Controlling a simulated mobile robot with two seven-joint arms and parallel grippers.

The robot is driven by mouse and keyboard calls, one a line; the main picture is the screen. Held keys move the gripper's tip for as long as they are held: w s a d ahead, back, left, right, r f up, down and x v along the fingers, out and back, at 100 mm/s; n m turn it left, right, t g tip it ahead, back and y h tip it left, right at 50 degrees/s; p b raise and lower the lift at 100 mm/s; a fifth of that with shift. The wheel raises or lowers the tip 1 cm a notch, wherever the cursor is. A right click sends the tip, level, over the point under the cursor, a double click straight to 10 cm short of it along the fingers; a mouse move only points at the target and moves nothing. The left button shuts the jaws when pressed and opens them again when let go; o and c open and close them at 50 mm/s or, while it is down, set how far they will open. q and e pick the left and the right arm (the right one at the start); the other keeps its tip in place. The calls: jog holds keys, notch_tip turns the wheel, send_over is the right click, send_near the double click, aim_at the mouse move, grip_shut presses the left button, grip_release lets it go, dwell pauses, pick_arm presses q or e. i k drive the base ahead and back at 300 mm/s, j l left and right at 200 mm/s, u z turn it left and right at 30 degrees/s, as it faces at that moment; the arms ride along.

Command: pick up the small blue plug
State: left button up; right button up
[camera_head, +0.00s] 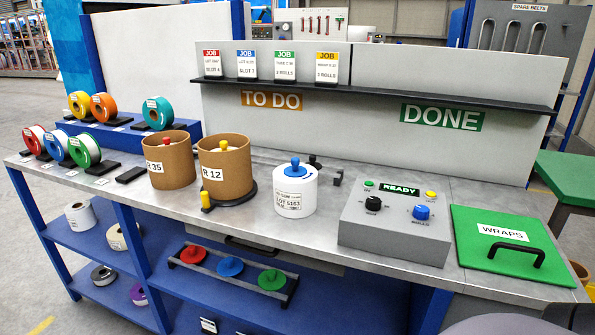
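A small blue plug-like piece (295,162) stands upright on top of a white canister (295,195) in the middle of the bench, above a flat blue cap. A blue disc with a raised centre (230,266) sits between a red disc (193,255) and a green disc (272,279) in a rack on the lower shelf. I cannot tell from the view alone which blue piece the task names. No gripper fingers show. A grey and dark shape at the bottom right corner may be part of my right arm.
Two brown drums (226,175) stand left of the canister; a yellow-topped peg (206,201) is close by. A control box (397,220) and a green WRAPS panel with a handle (509,246) are to the right. Tape rolls (84,151) line the left end. A shelf (380,90) overhangs behind.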

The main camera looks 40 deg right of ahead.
aim_at(295, 170)
jog(key=i+j+z, duration=0.1)
jog(key=z, duration=0.95)
jog(key=k+j, duration=0.05)
jog(key=j, duration=0.05)
